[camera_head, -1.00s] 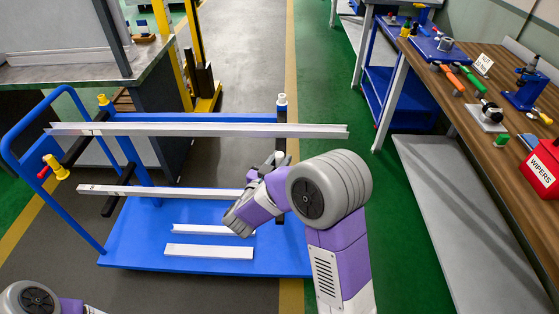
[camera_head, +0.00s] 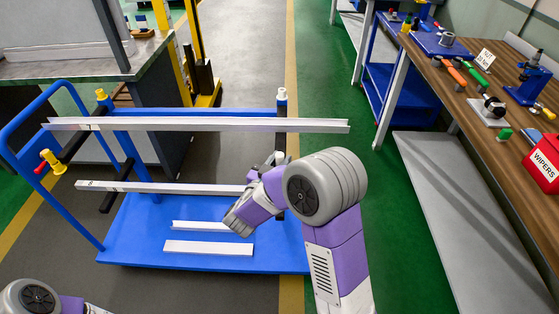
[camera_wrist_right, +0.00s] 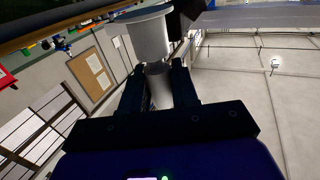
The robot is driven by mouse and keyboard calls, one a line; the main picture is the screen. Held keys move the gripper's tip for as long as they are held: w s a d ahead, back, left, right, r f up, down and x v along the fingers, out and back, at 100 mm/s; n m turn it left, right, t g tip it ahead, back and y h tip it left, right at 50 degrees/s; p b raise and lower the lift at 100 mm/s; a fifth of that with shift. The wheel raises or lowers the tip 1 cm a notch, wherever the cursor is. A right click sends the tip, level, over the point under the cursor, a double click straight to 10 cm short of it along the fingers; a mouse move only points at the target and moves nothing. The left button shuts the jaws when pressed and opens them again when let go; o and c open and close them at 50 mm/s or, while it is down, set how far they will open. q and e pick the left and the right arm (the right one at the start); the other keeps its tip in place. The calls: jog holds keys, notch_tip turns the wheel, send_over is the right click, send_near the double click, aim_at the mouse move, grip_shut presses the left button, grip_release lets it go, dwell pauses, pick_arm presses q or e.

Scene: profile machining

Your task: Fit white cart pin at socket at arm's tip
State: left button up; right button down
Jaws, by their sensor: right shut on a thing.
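My right gripper (camera_head: 272,160) is beside the cart's right-hand post, below the upper profile. In the right wrist view its two dark fingers (camera_wrist_right: 160,85) are shut on a white pin (camera_wrist_right: 150,40), whose wide, flanged end sticks out past the fingertips. In the head view the held pin is small and mostly hidden by the gripper and arm. Another white pin (camera_head: 281,95) stands on top of the right post. The socket at the arm's tip cannot be made out. My left arm shows at the bottom left, its gripper out of frame.
The blue cart (camera_head: 125,240) carries a long upper profile (camera_head: 200,125), a lower profile (camera_head: 160,187) and short profiles (camera_head: 208,248) on its deck. Yellow pins (camera_head: 102,95) are at its left. A wooden workbench (camera_head: 465,100) with tools stands right.

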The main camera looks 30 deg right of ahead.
jog(key=shift+f, duration=0.3)
jog(key=c, duration=0.8)
grip_release()
jog(key=p+v, duration=0.1)
jog(key=v, duration=0.6)
jog(key=shift+s+a, duration=0.15)
jog(key=shift+a, duration=0.1)
jog(key=shift+p, duration=0.3)
